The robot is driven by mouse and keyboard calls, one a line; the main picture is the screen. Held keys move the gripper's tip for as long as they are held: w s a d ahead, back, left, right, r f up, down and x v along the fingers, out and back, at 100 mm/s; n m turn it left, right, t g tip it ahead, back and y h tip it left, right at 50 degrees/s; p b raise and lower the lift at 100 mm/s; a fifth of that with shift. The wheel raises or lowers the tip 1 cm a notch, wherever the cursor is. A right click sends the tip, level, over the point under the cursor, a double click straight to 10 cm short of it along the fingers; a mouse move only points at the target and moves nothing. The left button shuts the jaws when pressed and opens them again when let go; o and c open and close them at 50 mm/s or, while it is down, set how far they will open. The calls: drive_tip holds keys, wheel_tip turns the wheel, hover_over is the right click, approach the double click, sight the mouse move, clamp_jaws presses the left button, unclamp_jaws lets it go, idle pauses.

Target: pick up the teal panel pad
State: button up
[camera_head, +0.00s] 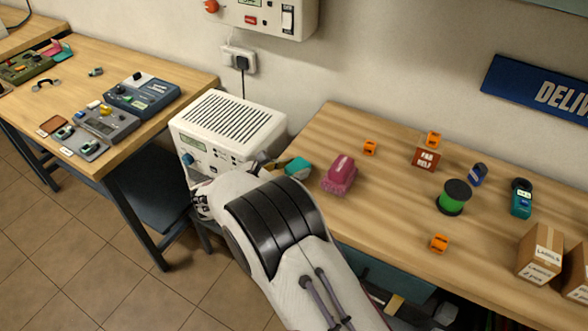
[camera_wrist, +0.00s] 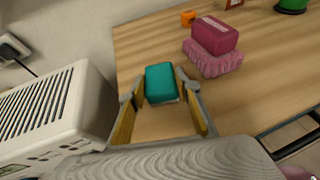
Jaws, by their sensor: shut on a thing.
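The teal panel pad (camera_head: 299,167) is a small rounded block at the left end of the right-hand table, partly hidden by my arm in the head view. In the wrist view the pad (camera_wrist: 162,84) sits between the tips of my gripper (camera_wrist: 158,86), one finger along each side. My gripper is shut on it. In the head view my wrist hides most of the fingers. I cannot tell whether the pad touches the tabletop.
A pink block on a pink sponge-like base (camera_head: 340,176) lies just right of the pad. A white boxy unit (camera_head: 226,135) stands close on the left. Orange clips (camera_head: 370,148), a green spool (camera_head: 453,198) and cartons (camera_head: 540,253) are farther right on the table (camera_head: 390,205).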

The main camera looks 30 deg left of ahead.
drive_tip(key=shift+r, duration=4.9)
